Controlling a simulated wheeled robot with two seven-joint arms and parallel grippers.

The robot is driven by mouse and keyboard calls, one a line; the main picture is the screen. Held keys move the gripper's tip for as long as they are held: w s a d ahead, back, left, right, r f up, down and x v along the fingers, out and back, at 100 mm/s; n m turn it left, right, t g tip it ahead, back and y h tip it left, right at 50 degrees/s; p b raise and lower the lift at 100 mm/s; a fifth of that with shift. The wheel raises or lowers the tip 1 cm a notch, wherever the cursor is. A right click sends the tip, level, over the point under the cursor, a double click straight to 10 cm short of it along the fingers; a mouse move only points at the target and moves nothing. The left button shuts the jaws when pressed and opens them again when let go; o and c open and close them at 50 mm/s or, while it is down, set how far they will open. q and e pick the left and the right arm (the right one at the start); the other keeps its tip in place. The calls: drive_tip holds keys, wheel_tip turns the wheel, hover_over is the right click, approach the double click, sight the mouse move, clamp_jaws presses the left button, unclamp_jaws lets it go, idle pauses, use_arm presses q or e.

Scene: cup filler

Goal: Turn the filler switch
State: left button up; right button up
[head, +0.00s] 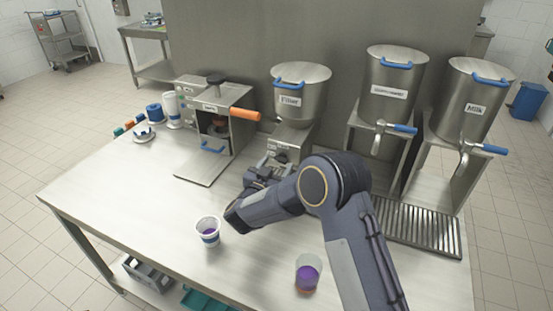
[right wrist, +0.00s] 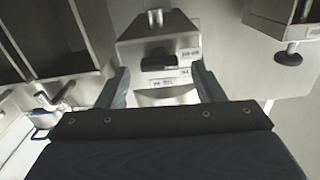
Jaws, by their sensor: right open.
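The filler (head: 300,100) is a steel hopper with blue handles and a "Filler" label, on a grey metal base (head: 290,143) at the back middle of the table. In the right wrist view its front shows a dark switch (right wrist: 158,60) with small white labels around it. My right gripper (head: 266,174) is low in front of the filler base. In the right wrist view its two fingers (right wrist: 163,88) stand apart, one on each side of the switch area, with nothing held between them. Contact with the switch cannot be told. My left gripper is not in view.
A machine with an orange handle (head: 244,114) is left of the filler.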

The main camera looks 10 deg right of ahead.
drive_tip(key=shift+x, duration=1.05)
drive_tip(key=shift+c, duration=0.4)
drive_tip(key=c, duration=0.9)
drive_tip(key=shift+f+b, duration=0.1)
drive_tip(key=shift+b, duration=0.25)
drive_tip(key=shift+s+m+b, duration=0.1)
drive_tip(key=shift+m+b, duration=4.1)
drive_tip(key=shift+b, duration=2.4)
